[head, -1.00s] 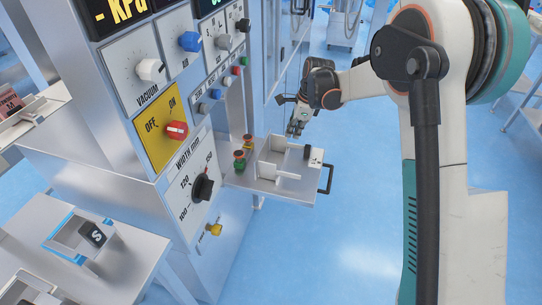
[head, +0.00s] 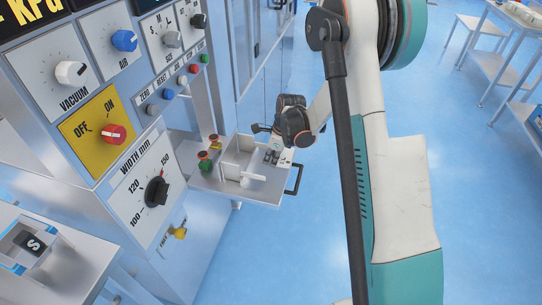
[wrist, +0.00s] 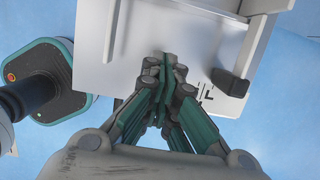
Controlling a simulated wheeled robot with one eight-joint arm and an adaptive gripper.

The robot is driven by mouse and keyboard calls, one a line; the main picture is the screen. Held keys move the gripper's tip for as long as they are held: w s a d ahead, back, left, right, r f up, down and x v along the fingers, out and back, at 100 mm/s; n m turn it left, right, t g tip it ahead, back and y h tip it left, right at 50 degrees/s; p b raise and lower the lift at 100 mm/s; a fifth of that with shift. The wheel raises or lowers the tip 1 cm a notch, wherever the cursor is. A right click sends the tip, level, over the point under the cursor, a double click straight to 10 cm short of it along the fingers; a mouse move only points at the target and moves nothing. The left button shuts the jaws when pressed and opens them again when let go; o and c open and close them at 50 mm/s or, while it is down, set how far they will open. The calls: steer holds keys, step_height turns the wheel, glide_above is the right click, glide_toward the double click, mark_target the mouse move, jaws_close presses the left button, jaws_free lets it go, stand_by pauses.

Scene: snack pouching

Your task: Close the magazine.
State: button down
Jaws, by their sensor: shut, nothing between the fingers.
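The magazine appears to be the pale tray (head: 262,192) that stands out from the front of the machine. It has white upright dividers (head: 252,181) and a black handle (head: 294,180) on its outer edge. My gripper (head: 271,157) is over the tray's far right part, just inside the handle side. In the wrist view my gripper (wrist: 170,62) is shut and empty, with its fingertips over the tray's bare plate (wrist: 93,42). A black block (wrist: 230,82) on a light rail lies to the right of the fingertips. I cannot tell whether the fingertips touch the tray.
Red and green knobs (head: 205,162) stand at the tray's machine side. The machine's panel carries a yellow OFF/ON switch plate (head: 97,132) and a black width dial (head: 157,191). The blue floor (head: 290,250) in front of the tray is clear.

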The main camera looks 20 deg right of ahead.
steer(key=b+x, duration=0.1)
steer(key=x, duration=0.3)
steer(key=a, duration=0.1)
steer(key=w+a+b, duration=0.1)
steer(key=shift+w+a, duration=0.25)
steer(key=shift+w, duration=0.05)
steer(key=shift+w+a, duration=0.35)
steer(key=shift+a, duration=0.05)
glide_toward(193, 159)
steer(key=x, duration=0.5)
steer(key=shift+w+a+f, duration=0.15)
